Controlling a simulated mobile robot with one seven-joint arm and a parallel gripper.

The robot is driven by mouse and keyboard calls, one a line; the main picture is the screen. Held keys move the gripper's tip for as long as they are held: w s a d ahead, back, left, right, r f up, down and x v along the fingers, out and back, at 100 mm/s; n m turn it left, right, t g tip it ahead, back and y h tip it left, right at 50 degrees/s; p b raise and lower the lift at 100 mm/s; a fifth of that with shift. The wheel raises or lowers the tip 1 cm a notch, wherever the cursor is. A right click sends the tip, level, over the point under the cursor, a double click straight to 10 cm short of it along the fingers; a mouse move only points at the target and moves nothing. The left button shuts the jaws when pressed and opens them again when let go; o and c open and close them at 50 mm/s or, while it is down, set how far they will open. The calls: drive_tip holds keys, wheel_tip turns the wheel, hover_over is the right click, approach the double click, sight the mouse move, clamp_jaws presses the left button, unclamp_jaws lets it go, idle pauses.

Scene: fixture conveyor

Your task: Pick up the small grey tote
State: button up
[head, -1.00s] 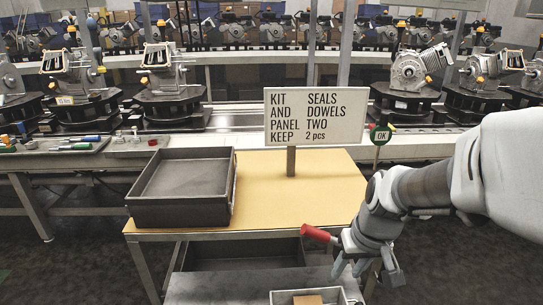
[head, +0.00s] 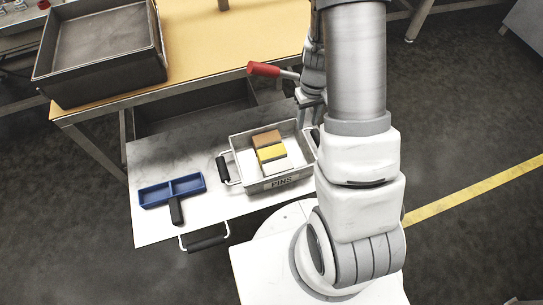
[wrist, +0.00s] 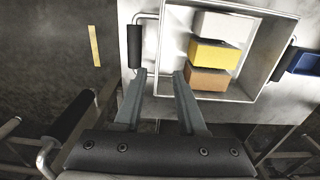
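The small grey tote (head: 286,184), marked PINS, sits on a pale cart top (head: 150,225). It has a black grip handle at each end and holds a brown, a yellow and a whitish block. It also shows in the wrist view (wrist: 266,92), with its near-side handle (wrist: 135,48) at upper left. My gripper (wrist: 160,74) is open and empty; its fingertips appear near that handle and the tote's end wall. I cannot tell the height between them. In the head view my arm hides most of the gripper and partly covers the tote's right end.
A large dark tray (head: 100,50) stands on the yellow-topped table (head: 205,50) behind. A red-gripped lever (head: 264,69) sticks out near my wrist. The cart has a black-gripped handle (head: 206,243) in front.

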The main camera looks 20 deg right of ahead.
drive_tip(key=b, duration=0.3)
hover_over(304, 153)
drive_tip(key=w, duration=0.1)
drive_tip(key=f, duration=0.8)
drive_tip(key=shift+w+f, duration=0.2)
drive_tip(key=f, duration=0.1)
drive_tip(key=f+b, duration=0.1)
drive_tip(key=f, duration=0.1)
drive_tip(key=f+b, duration=0.1)
drive_tip(key=f, duration=0.1)
drive_tip(key=shift+s+d+f, duration=0.1)
drive_tip(key=shift+s+f, duration=0.05)
drive_tip(key=shift+s, duration=0.2)
clamp_jaws()
